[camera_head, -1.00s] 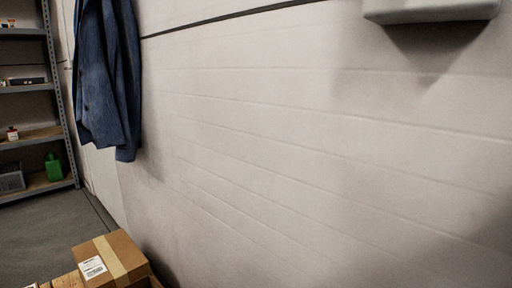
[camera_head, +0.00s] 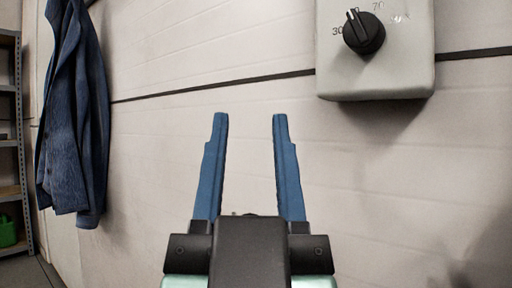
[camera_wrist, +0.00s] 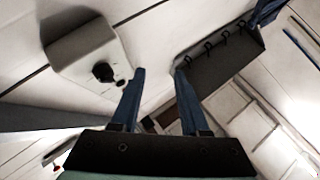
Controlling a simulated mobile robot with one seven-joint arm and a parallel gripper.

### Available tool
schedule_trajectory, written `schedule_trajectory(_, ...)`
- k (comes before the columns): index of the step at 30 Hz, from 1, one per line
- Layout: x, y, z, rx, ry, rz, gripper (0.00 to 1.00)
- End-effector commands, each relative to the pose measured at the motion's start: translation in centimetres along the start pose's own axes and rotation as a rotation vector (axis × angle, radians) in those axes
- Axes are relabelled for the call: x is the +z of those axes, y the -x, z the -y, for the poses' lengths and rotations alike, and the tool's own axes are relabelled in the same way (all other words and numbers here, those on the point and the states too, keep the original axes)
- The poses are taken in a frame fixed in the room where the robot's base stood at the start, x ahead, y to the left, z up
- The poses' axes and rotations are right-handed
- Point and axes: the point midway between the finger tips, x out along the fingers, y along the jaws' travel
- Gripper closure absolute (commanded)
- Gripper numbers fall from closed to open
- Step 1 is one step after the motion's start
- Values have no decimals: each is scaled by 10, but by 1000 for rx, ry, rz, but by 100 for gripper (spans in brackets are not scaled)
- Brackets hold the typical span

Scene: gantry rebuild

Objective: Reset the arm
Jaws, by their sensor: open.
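My gripper (camera_head: 250,116) stands upright in the lower middle of the head view. Its two blue fingers are apart, with nothing between them but the pale wall behind. In the wrist view my gripper (camera_wrist: 158,72) also shows both fingers apart and empty. It is left of and below a grey control box (camera_head: 376,82) with a black dial (camera_head: 364,33) in the head view. The box (camera_wrist: 82,55) and the dial (camera_wrist: 103,72) also show in the wrist view, left of the fingers.
A blue jacket (camera_head: 73,120) hangs on the wall at the left. A metal shelf (camera_head: 10,150) with a green container (camera_head: 7,232) stands at the far left. A dark rack with several hooks (camera_wrist: 222,62) shows in the wrist view. The wall (camera_head: 170,140) between jacket and box is bare.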

Motion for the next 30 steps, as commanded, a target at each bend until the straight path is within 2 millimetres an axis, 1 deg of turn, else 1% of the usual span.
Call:
schedule_trajectory(1,-12,1,-3,5,20,-35,55)
schedule_trajectory(3,-21,1,-4,7,34,-60,55)
schedule_trajectory(12,-22,1,-4,7,36,-62,55)
schedule_trajectory(17,-33,-9,-4,7,35,-60,55)
schedule_trajectory(20,-48,-24,-3,7,35,-60,55)
schedule_trajectory(23,-68,-43,-3,6,34,-59,55)
schedule_trajectory(30,-124,-96,-1,6,34,-59,55)
